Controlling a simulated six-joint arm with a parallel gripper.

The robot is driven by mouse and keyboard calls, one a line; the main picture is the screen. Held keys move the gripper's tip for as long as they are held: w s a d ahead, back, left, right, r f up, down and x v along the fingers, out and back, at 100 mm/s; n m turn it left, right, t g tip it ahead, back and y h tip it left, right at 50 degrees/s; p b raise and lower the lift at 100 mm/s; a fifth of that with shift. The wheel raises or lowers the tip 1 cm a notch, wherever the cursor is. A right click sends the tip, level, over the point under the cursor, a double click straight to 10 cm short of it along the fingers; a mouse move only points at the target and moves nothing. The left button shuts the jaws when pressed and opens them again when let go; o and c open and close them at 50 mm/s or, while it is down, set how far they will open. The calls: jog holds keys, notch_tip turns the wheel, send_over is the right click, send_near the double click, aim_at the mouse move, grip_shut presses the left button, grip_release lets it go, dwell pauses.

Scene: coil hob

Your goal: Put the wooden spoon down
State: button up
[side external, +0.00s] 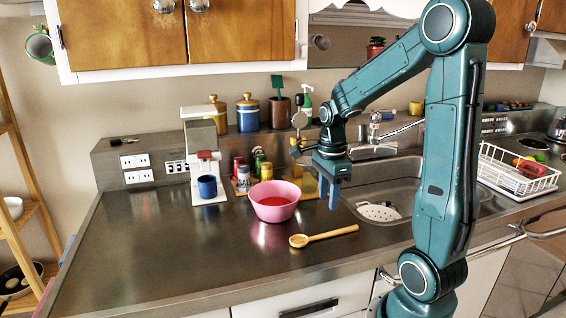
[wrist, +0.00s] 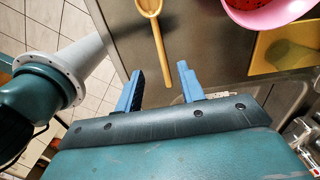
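The wooden spoon (side external: 324,236) lies flat on the dark metal counter, in front of the pink bowl, with its bowl end to the left and its handle to the right. In the wrist view the spoon (wrist: 158,40) shows beyond my fingertips, its handle end just ahead of the gap between them. My gripper (side external: 333,192) is above the counter, up and to the right of the pink bowl, pointing down. In the wrist view my gripper's (wrist: 160,72) two blue fingers are apart with nothing between them. The spoon and the fingers do not touch.
The pink bowl (side external: 274,204) with red contents stands behind the spoon. A sink (side external: 400,180) with a white strainer is to the right. A coffee machine (side external: 203,150) with a blue cup (side external: 207,187) stands at the back left. The counter's left front is clear.

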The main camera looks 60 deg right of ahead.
send_over(326, 233)
jog(key=shift+a+f, duration=0.1)
jog(key=shift+f, duration=2.5)
jog(key=shift+f, duration=2.55)
grip_shut()
